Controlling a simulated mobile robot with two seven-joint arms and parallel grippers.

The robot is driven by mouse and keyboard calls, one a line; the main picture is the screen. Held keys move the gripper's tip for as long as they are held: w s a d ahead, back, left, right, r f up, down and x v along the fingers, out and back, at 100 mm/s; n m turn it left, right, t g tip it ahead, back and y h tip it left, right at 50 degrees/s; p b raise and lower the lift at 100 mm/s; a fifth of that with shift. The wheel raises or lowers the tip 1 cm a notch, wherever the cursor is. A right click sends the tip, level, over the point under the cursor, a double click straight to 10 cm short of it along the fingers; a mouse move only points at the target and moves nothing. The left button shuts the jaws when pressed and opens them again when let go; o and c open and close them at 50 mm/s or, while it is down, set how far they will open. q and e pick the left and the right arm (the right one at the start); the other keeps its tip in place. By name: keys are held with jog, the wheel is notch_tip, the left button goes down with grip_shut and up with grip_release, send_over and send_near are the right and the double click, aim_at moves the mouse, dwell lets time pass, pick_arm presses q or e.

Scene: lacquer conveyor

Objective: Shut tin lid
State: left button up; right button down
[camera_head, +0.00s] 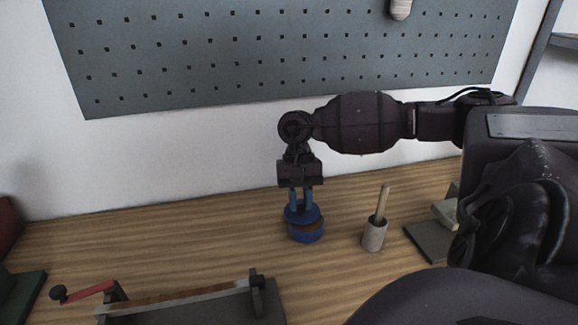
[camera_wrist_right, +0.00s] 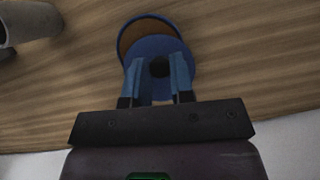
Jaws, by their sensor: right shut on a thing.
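A small round blue tin (camera_head: 307,236) stands on the wooden bench, and its brown inside shows as a crescent; it also shows in the right wrist view (camera_wrist_right: 125,42). A blue lid (camera_head: 291,214) with a dark knob (camera_wrist_right: 159,67) is over the tin, offset toward the wall, so part of the tin's mouth is uncovered. My right gripper (camera_head: 302,205) points down from above and is shut on the lid's knob. The lid looks tilted; I cannot tell whether it touches the tin's rim. My left gripper is not in view.
A grey cup (camera_head: 374,236) with a wooden stick stands to the right of the tin. A conveyor (camera_head: 190,305) with a red crank (camera_head: 90,290) lies in front. A grey pegboard (camera_head: 280,50) hangs behind. The bench left of the tin is clear.

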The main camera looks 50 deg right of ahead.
jog(key=shift+s+a+f+n+g+b, duration=0.1)
jog(key=shift+s+n+g+b, duration=0.1)
jog(key=shift+n, duration=0.25)
jog(key=shift+s+a+n+g+b, duration=0.1)
jog(key=shift+s+n+b, duration=0.05)
jog(key=shift+n, duration=0.3)
jog(key=shift+s+a+n+h, duration=0.1)
jog(key=shift+s+n+h, duration=0.35)
jog(key=shift+n, duration=0.35)
jog(key=shift+s+n+h+b, duration=0.25)
jog(key=shift+n+b, duration=0.2)
jog(key=shift+n, duration=0.15)
jog(key=shift+s+n, duration=0.1)
jog(key=shift+n, duration=0.2)
jog(key=shift+s+n+h, duration=0.25)
jog(key=shift+n+h, duration=0.05)
jog(key=shift+n, duration=0.2)
jog(key=shift+g, duration=0.3)
jog(key=c, duration=1)
grip_release()
jog(key=shift+s, duration=0.1)
